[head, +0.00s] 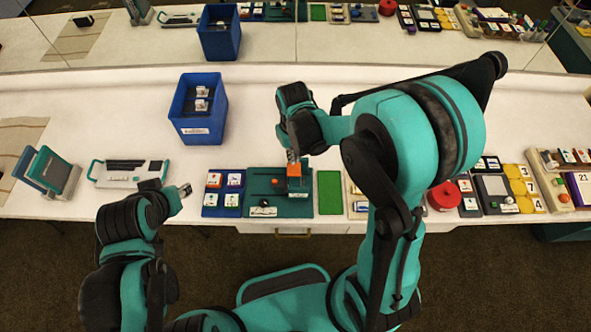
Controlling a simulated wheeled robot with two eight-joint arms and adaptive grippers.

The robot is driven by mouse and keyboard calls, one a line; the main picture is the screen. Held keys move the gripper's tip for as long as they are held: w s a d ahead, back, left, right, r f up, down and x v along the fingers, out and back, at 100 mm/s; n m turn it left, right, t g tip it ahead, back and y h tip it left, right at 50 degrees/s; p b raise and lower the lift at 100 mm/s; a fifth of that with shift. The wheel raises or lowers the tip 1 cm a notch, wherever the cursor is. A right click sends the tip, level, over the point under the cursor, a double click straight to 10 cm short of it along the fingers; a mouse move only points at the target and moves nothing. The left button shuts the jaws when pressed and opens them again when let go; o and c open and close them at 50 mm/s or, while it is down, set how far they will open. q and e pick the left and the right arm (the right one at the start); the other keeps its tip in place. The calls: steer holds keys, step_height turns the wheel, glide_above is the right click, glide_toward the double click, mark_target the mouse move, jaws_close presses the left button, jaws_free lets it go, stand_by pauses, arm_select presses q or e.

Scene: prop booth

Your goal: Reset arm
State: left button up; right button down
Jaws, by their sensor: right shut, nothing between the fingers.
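My right arm reaches over the table. Its gripper (292,155) is shut and empty, pointing down just above or beside an orange block (294,168) on a dark green board (265,180). I cannot tell whether it touches the block. My left arm is folded at the lower left. Its gripper (186,190) is near the table's front edge, left of a blue tray (222,205) of picture tiles. Its fingers are too small to judge.
A blue bin (198,131) with white blocks stands further back. A light keyboard-like device (128,174) and a teal stand (48,171) are at left. A green mat (329,192), a red round object (444,196) and yellow cards (524,187) line the front. The table's back is mostly clear.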

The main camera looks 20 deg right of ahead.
steer(key=shift+r+p, duration=0.5)
steer(key=shift+r, duration=0.4)
steer(key=shift+s+d+r+b, duration=0.15)
steer(key=shift+r+b, duration=0.05)
steer(key=shift+b, duration=0.2)
steer(key=s+d+r+m+t+b, duration=0.2)
steer(key=s+d+r+t+b, duration=0.1)
steer(key=s+t+b, duration=0.4)
steer(key=s+d+b, duration=0.1)
steer(key=s, duration=0.2)
steer(key=shift+d+r+m+b, duration=0.2)
steer(key=shift+r+m+b, duration=0.2)
